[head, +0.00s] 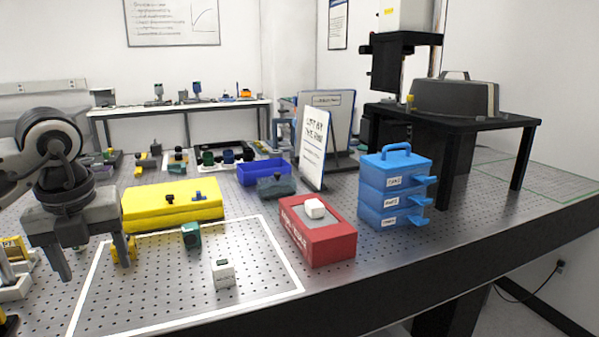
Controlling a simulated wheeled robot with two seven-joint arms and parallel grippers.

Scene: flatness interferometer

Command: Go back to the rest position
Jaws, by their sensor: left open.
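My left gripper (93,258) hangs at the left of the head view with its fingers pointing down over the perforated optical table (372,268). Its two fingers are apart and nothing shows between them. A yellow part (122,248) shows right by its right finger; I cannot tell whether they touch. My right gripper is not in view.
A white-outlined area (262,305) holds a teal block (191,235) and a white cube (223,272). Nearby are a yellow case (150,215), a red box (325,247) with a white piece on top, blue drawers (390,208) and a standing sign (312,148). The front right table is clear.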

